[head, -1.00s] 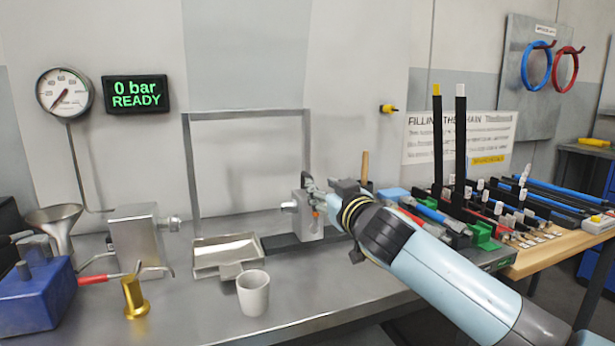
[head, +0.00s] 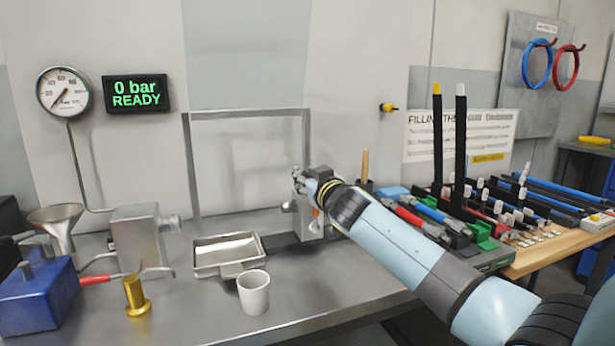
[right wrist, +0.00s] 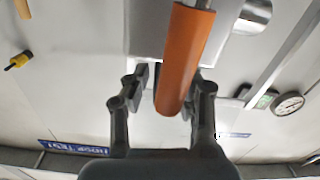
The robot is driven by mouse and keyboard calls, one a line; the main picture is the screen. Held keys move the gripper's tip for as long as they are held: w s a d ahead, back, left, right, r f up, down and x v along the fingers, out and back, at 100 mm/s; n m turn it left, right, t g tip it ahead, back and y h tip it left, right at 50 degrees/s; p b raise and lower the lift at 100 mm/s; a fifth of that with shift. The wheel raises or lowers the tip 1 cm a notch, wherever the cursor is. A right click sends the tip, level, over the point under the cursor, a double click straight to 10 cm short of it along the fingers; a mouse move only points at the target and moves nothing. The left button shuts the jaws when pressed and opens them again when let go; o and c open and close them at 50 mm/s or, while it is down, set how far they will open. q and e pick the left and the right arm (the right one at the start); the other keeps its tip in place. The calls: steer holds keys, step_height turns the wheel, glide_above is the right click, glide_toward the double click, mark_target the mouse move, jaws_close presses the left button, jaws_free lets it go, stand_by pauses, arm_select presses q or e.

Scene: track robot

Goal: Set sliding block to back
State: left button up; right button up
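The sliding block (head: 308,220) is a grey metal block standing on a dark rail (head: 285,245) on the steel bench, at the right end of a metal frame. A small orange handle (head: 317,212) shows on its right side. My right gripper (head: 303,181) is at the block's top, reaching in from the right. In the right wrist view the fingers (right wrist: 170,90) are apart, with an orange handle (right wrist: 182,60) between them, near the right finger. A gap shows at the left finger. Contact is unclear. My left gripper is not in view.
A metal tray (head: 228,254) and white cup (head: 253,292) stand left of the block. A brass piece (head: 136,297), funnel (head: 57,226) and blue pump (head: 40,292) are further left. The upright frame (head: 188,165) stands behind. A crowded board (head: 520,262) is at right.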

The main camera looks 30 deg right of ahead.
jaws_close()
steer(key=shift+d, duration=0.1)
steer(key=s+d+b, duration=0.2)
steer(key=s+d, duration=0.1)
steer(key=d, duration=1)
steer(key=shift+s+d+b, duration=0.2)
steer(key=shift+d+b, duration=0.15)
steer(key=shift+o, duration=1.5)
jaws_free()
steer(key=shift+d, duration=0.2)
steer(key=shift+s+a, duration=0.1)
